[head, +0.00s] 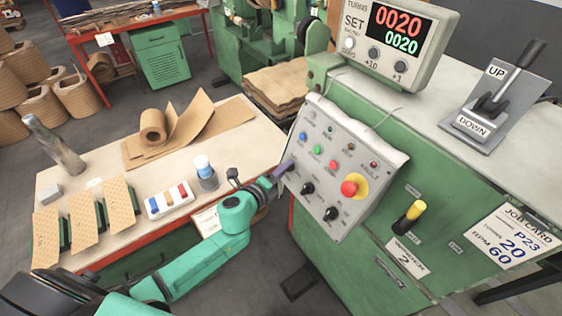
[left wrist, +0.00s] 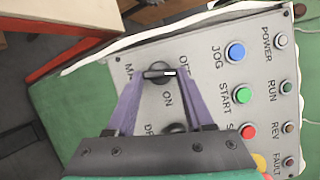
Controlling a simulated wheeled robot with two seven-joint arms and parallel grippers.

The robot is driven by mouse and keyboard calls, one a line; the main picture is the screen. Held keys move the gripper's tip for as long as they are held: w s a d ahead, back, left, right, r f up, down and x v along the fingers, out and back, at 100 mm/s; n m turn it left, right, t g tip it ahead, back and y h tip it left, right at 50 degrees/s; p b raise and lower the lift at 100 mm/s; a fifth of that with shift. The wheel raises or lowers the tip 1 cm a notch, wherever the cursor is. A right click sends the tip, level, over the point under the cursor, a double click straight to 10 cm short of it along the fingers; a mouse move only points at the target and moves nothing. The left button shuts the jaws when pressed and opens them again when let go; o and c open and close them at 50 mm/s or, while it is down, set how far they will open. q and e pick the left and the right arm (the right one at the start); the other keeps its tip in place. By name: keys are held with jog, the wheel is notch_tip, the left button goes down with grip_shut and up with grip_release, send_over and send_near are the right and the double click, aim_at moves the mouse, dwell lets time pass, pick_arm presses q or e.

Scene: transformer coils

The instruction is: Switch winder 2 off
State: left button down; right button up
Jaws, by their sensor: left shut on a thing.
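The grey control panel (head: 345,130) on the green winder with the "2" sign (head: 406,256) carries several buttons and black knobs. My left gripper (head: 284,169) reaches its left edge. In the left wrist view, the purple fingers of this gripper (left wrist: 160,80) are shut on a black rotary knob (left wrist: 157,70) between the labels "MA…", "OFF" and "ON". Its white mark points right in that view, closer to "OFF" than to "ON". The knob is hidden by the gripper in the head view. The display (head: 392,35) is lit, reading 0020 twice. My right gripper is not in view.
A red emergency button (head: 349,188) and two more black knobs (head: 307,188) sit close by on the panel. An UP/DOWN lever (head: 505,80) stands on the cabinet top.

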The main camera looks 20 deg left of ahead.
pick_arm(q)
jog(key=shift+r+n+g+y+p, duration=0.15)
jog(key=shift+n+g+y+p, duration=0.25)
jog(key=shift+n+p, duration=0.8)
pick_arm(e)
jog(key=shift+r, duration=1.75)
pick_arm(q)
jog(key=shift+c, duration=1.4)
grip_release()
jog(key=b+v, duration=0.2)
jog(key=v, duration=1.2)
jog(key=shift+s+a, duration=0.15)
jog(key=shift+a, duration=0.05)
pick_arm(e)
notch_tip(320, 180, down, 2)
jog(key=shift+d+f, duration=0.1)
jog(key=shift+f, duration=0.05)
